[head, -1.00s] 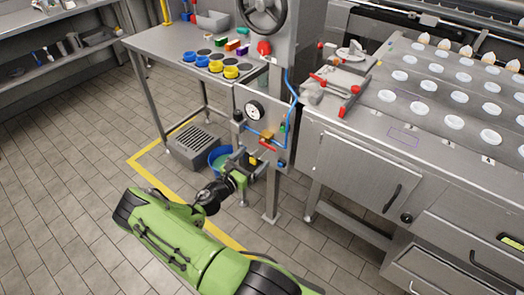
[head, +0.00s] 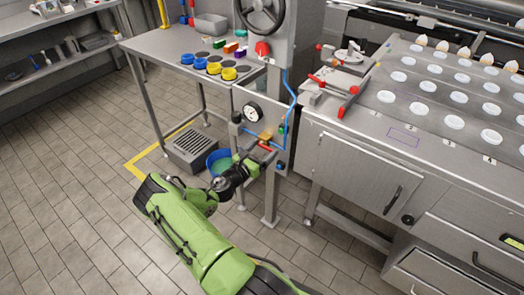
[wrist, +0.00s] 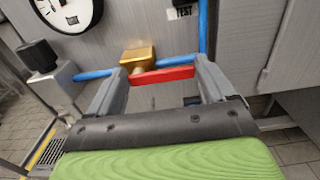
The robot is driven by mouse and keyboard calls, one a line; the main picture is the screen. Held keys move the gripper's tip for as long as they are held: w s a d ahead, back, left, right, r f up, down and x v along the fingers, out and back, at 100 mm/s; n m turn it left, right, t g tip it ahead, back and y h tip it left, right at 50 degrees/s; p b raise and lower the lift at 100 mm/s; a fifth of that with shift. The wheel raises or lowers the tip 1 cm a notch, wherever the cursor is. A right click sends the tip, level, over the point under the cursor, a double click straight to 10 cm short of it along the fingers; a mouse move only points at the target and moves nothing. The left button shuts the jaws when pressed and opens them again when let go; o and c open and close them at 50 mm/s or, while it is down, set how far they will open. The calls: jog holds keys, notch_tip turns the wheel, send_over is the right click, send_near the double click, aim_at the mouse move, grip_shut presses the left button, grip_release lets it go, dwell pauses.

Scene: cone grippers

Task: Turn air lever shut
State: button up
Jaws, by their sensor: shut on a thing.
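The red air lever (wrist: 162,75) lies nearly level across the wrist view, in front of the brass valve body (wrist: 138,57) on the blue air line. My gripper (wrist: 160,78) has one grey finger at each end of the lever and is shut on it. In the head view the red lever (head: 265,147) shows as a small red bar at the panel, below the brass valve (head: 265,136). My gripper (head: 258,153) reaches it from the lower left, and the fingertips are hard to make out there.
A pressure gauge (head: 252,113) is on the panel above left of the valve. A black knob (wrist: 38,56) on a grey fitting stands left of my gripper. A blue bucket (head: 219,161) and a grey grilled box (head: 192,149) stand on the floor to the left.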

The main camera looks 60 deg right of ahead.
jog(key=shift+f, duration=0.1)
jog(key=f+m+b, duration=0.1)
jog(key=m, duration=0.4)
jog(key=w+f+m+b, duration=0.1)
jog(key=m, duration=0.5)
jog(key=f+m+b, duration=0.1)
jog(key=m+b, duration=0.1)
jog(key=m, duration=0.3)
jog(key=shift+w+d+f+m, duration=0.1)
jog(key=shift+w+f+m, duration=0.2)
jog(key=shift+w, duration=0.1)
jog(key=shift+w+m, duration=0.2)
jog(key=shift+m, duration=0.5)
